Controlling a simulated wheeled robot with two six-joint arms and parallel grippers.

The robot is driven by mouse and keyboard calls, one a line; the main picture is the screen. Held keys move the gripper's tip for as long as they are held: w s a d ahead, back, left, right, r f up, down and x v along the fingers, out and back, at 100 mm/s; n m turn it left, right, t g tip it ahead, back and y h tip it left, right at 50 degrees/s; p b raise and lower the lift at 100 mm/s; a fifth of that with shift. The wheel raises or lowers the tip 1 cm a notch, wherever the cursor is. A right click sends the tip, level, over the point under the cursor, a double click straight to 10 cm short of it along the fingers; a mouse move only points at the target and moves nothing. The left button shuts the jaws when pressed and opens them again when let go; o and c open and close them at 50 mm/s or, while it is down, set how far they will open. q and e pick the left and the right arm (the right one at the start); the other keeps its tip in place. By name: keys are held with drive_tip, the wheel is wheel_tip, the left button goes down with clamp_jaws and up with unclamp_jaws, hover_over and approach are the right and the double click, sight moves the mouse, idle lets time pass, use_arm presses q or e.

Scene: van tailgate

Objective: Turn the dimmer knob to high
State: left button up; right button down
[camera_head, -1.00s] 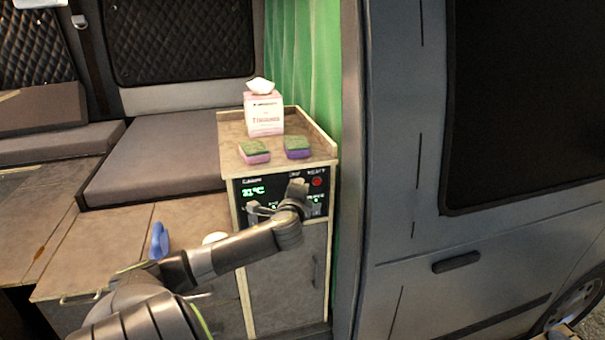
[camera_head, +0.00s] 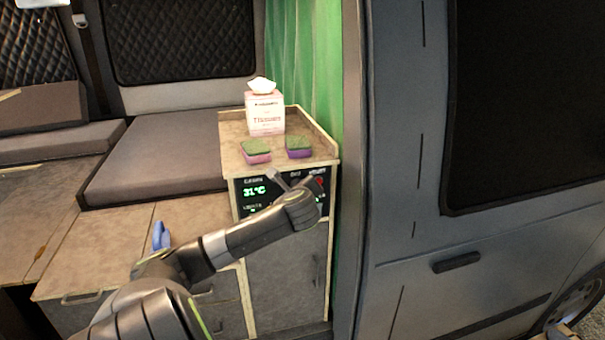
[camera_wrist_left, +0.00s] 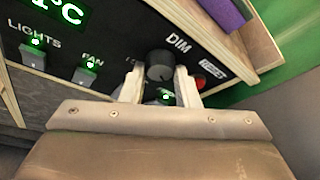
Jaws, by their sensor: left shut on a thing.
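The dimmer knob (camera_wrist_left: 159,66) is a dark round knob below the "DIM" label on the black control panel (camera_head: 254,203). My left gripper (camera_wrist_left: 157,80) has one pale finger on each side of the knob and is shut on it. In the head view, my left gripper (camera_head: 294,182) is at the upper right part of the panel, where the arm and fingers hide the knob. I cannot make out the knob's pointer. My right gripper is in neither view.
A red reset button (camera_wrist_left: 199,82) sits just right of the knob. Lit switches for lights (camera_wrist_left: 35,52) and fan (camera_wrist_left: 86,72) lie to the left. Two sponges (camera_head: 256,152) and a tissue box (camera_head: 265,114) stand on the cabinet top. The van door (camera_head: 490,265) is at right.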

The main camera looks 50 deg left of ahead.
use_arm(q)
drive_tip(key=shift+w+r, duration=0.1)
drive_tip(key=shift+r, duration=0.25)
drive_tip(key=o, duration=1)
drive_tip(key=shift+w+d+f, duration=0.1)
drive_tip(key=shift+f, duration=0.15)
